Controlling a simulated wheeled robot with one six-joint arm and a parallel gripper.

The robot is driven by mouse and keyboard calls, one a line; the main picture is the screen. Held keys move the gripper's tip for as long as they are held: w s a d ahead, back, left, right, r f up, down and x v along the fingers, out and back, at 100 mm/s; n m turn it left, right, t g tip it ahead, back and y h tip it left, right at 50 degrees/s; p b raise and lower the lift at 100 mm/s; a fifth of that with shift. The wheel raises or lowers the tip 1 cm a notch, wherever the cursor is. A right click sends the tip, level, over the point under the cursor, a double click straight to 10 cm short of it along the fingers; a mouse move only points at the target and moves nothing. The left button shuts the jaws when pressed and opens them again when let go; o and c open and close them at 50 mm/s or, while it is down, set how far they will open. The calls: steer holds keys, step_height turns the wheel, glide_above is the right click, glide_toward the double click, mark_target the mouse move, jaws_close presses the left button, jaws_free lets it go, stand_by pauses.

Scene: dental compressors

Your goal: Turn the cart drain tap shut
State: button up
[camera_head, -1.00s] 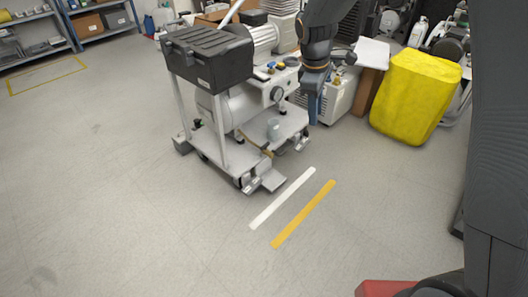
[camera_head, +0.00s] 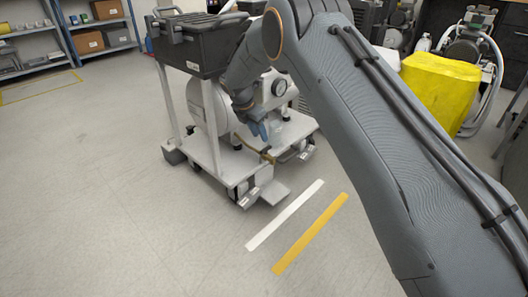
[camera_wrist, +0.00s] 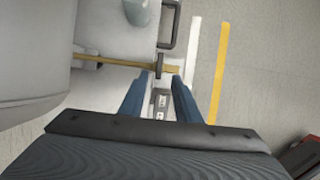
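The compressor cart (camera_head: 222,160) stands in the middle of the head view, with a grey tank and a black box on top. In the wrist view a thin yellow-brown tube (camera_wrist: 115,62) runs across above the cart deck. A small dark upright piece (camera_wrist: 159,65) at its right part looks like the tap lever; its exact turn is hard to tell. My gripper (camera_wrist: 158,78) has two blue fingers spread apart, with the dark piece just beyond and between the tips. Contact is not visible. In the head view my gripper (camera_head: 260,130) points down at the cart's front right side.
A black bracket (camera_wrist: 169,22) stands beyond the tube. White (camera_head: 285,215) and yellow (camera_head: 310,233) floor strips lie in front. A yellow covered block (camera_head: 440,88) stands right.

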mark_target(265, 148)
steer(key=b+x, duration=0.3)
steer(key=x, duration=0.5)
steer(key=shift+b, duration=0.3)
steer(key=shift+a, duration=0.1)
jaws_close()
